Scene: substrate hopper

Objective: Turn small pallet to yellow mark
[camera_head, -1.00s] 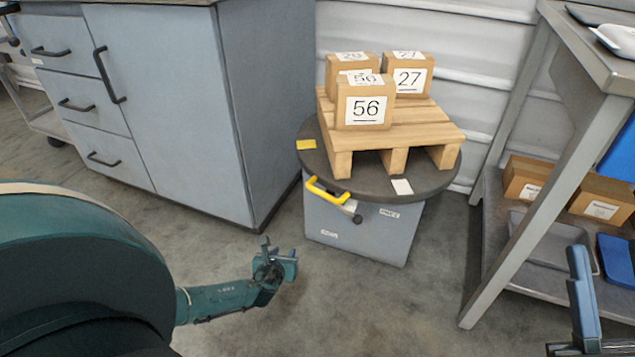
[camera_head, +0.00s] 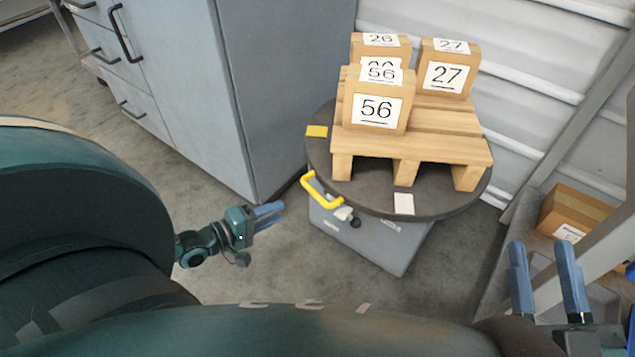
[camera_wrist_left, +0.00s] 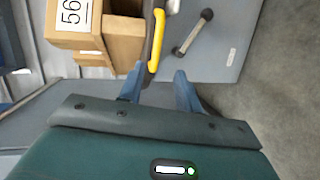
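A small wooden pallet (camera_head: 440,148) lies on a dark round turntable (camera_head: 447,205). It carries boxes numbered 56 (camera_head: 378,105), 27 (camera_head: 447,70) and 26 (camera_head: 381,45). A yellow mark (camera_head: 316,131) is on the turntable's left rim and a white mark (camera_head: 404,204) on its front rim. A yellow handle (camera_head: 321,191) sticks out at the front left; it also shows in the left wrist view (camera_wrist_left: 156,40). My left gripper (camera_head: 277,213) is left of the handle, apart from it; its fingers (camera_wrist_left: 158,82) are parted in the wrist view. My right gripper (camera_head: 546,252) is open and empty at lower right.
A grey-blue cabinet (camera_head: 215,90) stands left of the turntable. The turntable sits on a grey box base (camera_head: 375,242) with a dark knob (camera_head: 356,222). A metal bench with a cardboard box (camera_head: 565,215) on its shelf is at right. Bare floor lies between cabinet and base.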

